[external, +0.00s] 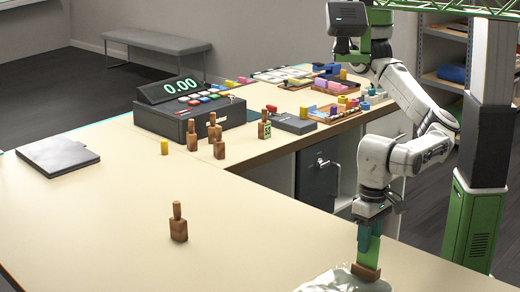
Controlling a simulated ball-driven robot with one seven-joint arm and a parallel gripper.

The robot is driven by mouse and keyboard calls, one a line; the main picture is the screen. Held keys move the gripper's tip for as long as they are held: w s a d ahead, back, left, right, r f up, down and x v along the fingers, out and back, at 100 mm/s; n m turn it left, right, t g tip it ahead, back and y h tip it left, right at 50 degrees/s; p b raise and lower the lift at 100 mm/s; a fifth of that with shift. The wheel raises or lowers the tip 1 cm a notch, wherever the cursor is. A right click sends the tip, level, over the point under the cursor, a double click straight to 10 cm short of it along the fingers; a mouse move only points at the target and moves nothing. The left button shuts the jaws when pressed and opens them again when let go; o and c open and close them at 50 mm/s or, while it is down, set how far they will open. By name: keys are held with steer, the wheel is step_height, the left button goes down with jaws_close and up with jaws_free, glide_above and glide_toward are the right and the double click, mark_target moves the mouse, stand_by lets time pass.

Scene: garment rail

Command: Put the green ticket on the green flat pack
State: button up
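My gripper (368,238) hangs pointing down at the front right, by the near edge of the table. Below it is a bright green upright piece (370,252) with a brown block (366,272) at its foot. I cannot tell whether the green piece is the green ticket or part of a finger, nor whether the fingers are closed on it. A wooden block with a green numbered face (265,131) stands near the inner edge of the counter. I cannot pick out the green flat pack for certain. A crumpled whitish thing (338,280) lies under the brown block, cut off by the frame.
A wooden handled block (178,224) stands alone on the cream table (100,220). Several similar blocks (192,136) and a yellow cylinder (164,147) stand before the cash register (188,112). A dark flat folder (58,157) lies left. Trays (335,110) of coloured pieces fill the back right.

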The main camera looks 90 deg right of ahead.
step_height(320, 180, up, 12)
steer(key=b, duration=0.2)
steer(key=shift+r, duration=0.15)
stand_by(0.5)
